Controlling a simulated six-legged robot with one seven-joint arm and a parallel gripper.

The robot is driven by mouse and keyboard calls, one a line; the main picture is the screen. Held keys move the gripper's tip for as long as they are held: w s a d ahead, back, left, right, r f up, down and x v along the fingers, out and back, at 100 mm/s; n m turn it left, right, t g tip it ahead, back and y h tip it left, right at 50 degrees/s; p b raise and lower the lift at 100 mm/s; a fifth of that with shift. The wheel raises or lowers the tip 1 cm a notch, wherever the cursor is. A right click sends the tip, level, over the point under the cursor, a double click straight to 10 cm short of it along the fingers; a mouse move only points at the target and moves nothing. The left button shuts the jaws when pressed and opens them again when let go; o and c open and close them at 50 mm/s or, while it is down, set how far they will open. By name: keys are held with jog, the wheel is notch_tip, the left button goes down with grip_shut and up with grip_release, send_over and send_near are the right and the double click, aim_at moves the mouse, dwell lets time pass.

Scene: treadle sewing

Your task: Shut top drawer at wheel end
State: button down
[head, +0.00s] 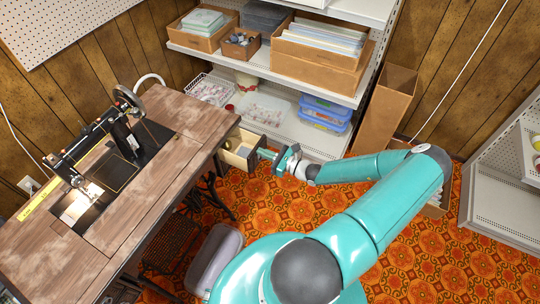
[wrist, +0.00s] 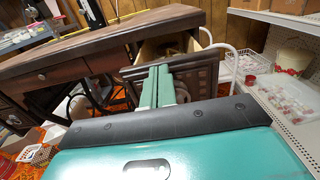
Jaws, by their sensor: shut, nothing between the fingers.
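The top drawer (head: 236,157) at the wheel end of the sewing table stands open, with its pale inside showing. The sewing machine's hand wheel (head: 127,100) is above on that end of the table (head: 190,120). My gripper (head: 263,154) is shut and empty, with its fingers pointing at the drawer's front. In the wrist view the fingertips (wrist: 159,68) overlap the dark carved drawer front (wrist: 200,76), near its top edge. I cannot tell if they touch it. The open drawer inside (wrist: 172,46) shows behind the front, with something in it that is unclear.
Metal shelves (head: 285,130) with boxes and bins stand behind and to the right of the drawer. A grey lidded bin (head: 214,259) is on the floor by the table's front. The patterned floor (head: 262,205) below the drawer is clear.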

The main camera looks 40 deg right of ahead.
jog(key=x, duration=1.4)
jog(key=shift+w+f, duration=0.1)
jog(key=shift+w, duration=0.2)
jog(key=shift+w+a, duration=0.25)
jog(key=shift+w, duration=0.2)
jog(key=shift+w, duration=0.1)
jog(key=shift+d, duration=0.1)
